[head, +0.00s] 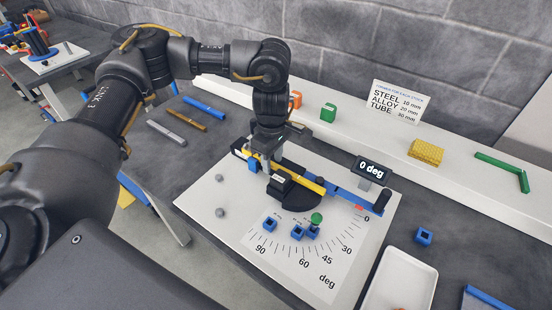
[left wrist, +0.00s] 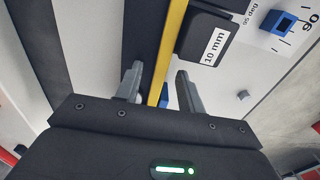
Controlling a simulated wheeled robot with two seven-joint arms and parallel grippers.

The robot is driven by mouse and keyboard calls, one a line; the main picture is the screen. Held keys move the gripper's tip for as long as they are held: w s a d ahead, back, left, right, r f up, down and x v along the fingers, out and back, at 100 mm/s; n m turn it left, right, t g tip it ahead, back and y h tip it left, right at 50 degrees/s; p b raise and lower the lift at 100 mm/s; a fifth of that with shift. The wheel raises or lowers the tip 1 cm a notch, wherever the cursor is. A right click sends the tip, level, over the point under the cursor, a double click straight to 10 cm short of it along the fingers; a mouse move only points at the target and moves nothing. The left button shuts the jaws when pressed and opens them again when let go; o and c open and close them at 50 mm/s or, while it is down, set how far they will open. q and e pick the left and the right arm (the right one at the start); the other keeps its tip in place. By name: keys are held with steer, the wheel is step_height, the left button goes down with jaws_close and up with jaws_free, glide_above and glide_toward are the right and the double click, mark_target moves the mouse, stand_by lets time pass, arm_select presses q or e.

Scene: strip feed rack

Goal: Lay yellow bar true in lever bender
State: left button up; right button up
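The yellow bar (head: 311,184) lies along the lever bender, beside the black block marked 10 mm (left wrist: 212,40) and the blue lever (head: 350,195). The lever ends in a black handle (head: 381,203). My left gripper (head: 268,158) is above the bar near its left part. In the left wrist view the bar (left wrist: 171,45) passes between the fingers of my left gripper (left wrist: 160,76), with a gap visible on both sides, so it is open. The arm hides part of the bar in the head view. My right gripper is not in view.
The display (head: 372,168) reads 0 deg. Blue blocks (head: 270,224) and a green knob (head: 316,218) stand on the white base plate (head: 215,190). A white tray (head: 402,275) is at the front right. Loose bars (head: 187,120) lie left; a shelf (head: 460,175) runs behind.

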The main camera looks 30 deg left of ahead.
arm_select(q)
step_height(320, 180, up, 11)
stand_by(0.4)
stand_by(0.5)
